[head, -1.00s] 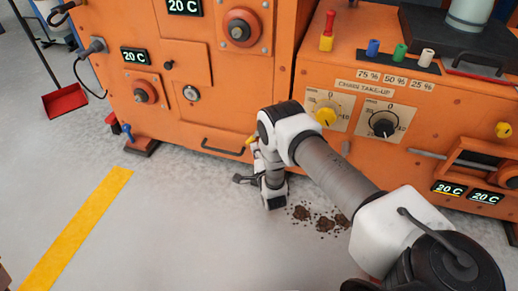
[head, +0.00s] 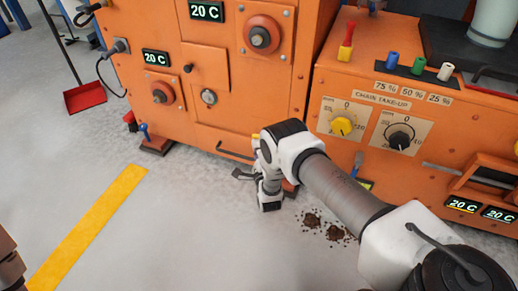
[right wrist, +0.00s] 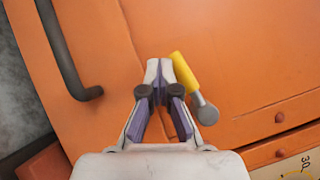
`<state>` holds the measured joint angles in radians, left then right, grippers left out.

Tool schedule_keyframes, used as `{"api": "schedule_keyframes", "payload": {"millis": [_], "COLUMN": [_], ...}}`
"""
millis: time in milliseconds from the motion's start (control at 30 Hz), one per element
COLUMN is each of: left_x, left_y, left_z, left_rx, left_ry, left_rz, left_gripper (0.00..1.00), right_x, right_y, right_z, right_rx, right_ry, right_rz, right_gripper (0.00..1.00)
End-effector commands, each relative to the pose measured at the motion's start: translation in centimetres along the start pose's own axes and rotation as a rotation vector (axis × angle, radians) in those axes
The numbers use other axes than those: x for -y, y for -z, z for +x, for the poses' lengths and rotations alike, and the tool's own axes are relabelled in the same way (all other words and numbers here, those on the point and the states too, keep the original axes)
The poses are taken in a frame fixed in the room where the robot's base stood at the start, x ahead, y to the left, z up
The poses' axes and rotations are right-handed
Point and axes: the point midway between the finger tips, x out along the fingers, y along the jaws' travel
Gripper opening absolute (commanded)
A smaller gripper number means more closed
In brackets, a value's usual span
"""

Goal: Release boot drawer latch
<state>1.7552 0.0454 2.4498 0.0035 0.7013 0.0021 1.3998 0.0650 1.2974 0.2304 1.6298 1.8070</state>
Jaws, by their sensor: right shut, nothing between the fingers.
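In the right wrist view, the latch lever (right wrist: 185,72) has a yellow grip and a grey rounded end, and sits tilted on the orange machine front. My right gripper (right wrist: 158,66) is shut and empty, its fingertips just left of the yellow grip. I cannot tell whether they touch it. The boot drawer's dark bar handle (right wrist: 65,55) is at the upper left. In the head view, the drawer handle (head: 233,153) shows low on the machine, left of my right gripper (head: 255,150), whose fingertips are mostly hidden. My left gripper is out of view.
The orange machine (head: 215,125) carries dials, including a yellow knob (head: 342,126) and a black knob (head: 399,138). Dark spilled grains (head: 311,221) lie on the floor beside my arm. A red dustpan (head: 84,97) stands at the left. The floor by the yellow stripe (head: 90,225) is clear.

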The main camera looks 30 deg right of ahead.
Motion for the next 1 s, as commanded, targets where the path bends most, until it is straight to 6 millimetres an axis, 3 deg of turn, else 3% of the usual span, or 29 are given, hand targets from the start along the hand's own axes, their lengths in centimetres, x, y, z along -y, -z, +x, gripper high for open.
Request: {"api": "schedule_keyframes", "payload": {"millis": [833, 1000], "left_x": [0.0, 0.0], "left_y": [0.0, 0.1], "left_z": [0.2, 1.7], "left_rx": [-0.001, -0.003], "left_ry": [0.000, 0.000], "left_rz": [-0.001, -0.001], "left_gripper": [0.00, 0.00], "right_x": [0.5, -1.0], "right_y": [-0.4, -0.2], "right_z": [0.3, 0.2], "right_rx": [0.000, 0.001], "right_ry": [0.063, 0.061], "right_rz": [0.091, 0.091], "right_gripper": [0.00, 0.00]}}
